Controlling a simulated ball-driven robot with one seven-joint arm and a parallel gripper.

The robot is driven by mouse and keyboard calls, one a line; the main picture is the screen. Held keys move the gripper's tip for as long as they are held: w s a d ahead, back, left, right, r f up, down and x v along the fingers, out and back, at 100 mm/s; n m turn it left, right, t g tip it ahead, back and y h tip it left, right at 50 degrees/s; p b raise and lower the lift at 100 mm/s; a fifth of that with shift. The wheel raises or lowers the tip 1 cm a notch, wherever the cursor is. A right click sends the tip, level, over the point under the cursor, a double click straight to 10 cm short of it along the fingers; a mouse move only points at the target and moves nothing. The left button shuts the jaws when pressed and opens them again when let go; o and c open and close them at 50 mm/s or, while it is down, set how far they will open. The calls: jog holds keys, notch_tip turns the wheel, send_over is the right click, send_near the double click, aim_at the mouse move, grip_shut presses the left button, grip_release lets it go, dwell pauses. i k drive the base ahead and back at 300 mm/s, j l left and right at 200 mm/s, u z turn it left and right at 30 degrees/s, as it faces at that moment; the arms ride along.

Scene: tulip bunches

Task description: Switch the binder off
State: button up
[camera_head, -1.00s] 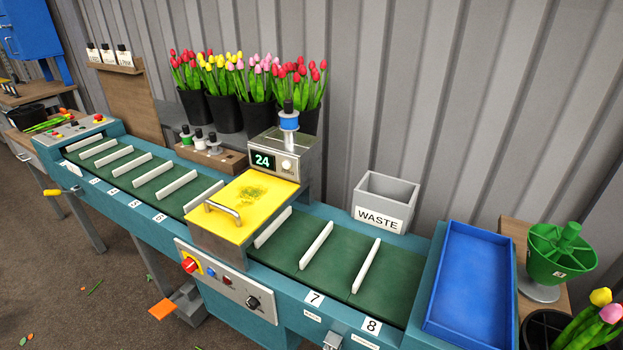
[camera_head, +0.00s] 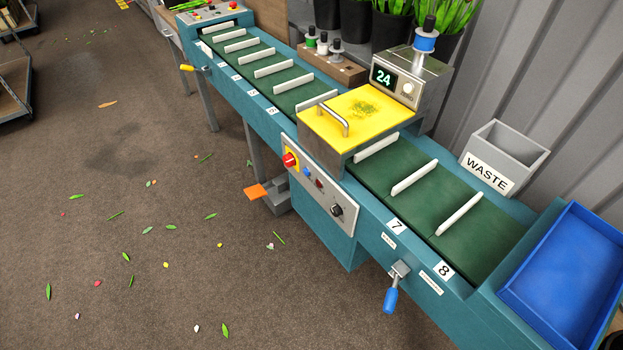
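The binder (camera_head: 330,150) is a metal housing with a yellow lid (camera_head: 358,112) over the green conveyor, with the lid down. Its display (camera_head: 384,78) shows 24 in green. On its front control panel (camera_head: 322,193) are a red rotary switch on a yellow plate (camera_head: 290,160), a blue button (camera_head: 306,171), a dark red button (camera_head: 319,183) and a black knob (camera_head: 337,210). The switch's position is too small to read. My gripper is not in view.
A blue-handled lever (camera_head: 391,297) juts from the conveyor front below labels 7 and 8. An orange pedal (camera_head: 257,192) sits low beside the frame. The WASTE bin (camera_head: 503,158) and blue tray (camera_head: 570,270) are at right. The floor in front is open, with scattered leaves.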

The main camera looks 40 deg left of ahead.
aim_at(289, 161)
jog(key=i+j, duration=0.1)
jog(key=j, duration=0.35)
jog(key=j+u, duration=0.15)
jog(key=j, duration=0.3)
jog(key=i+j, duration=0.15)
jog(key=j, duration=0.25)
jog(key=i+j+u, duration=0.15)
jog(key=j, duration=0.3)
jog(key=i+j, duration=0.1)
jog(key=j, duration=0.35)
jog(key=i+j+u, duration=0.15)
jog(key=j, duration=0.25)
jog(key=i+j, duration=0.1)
jog(key=j, duration=0.3)
jog(key=i+j+u, duration=0.15)
jog(key=j, duration=0.25)
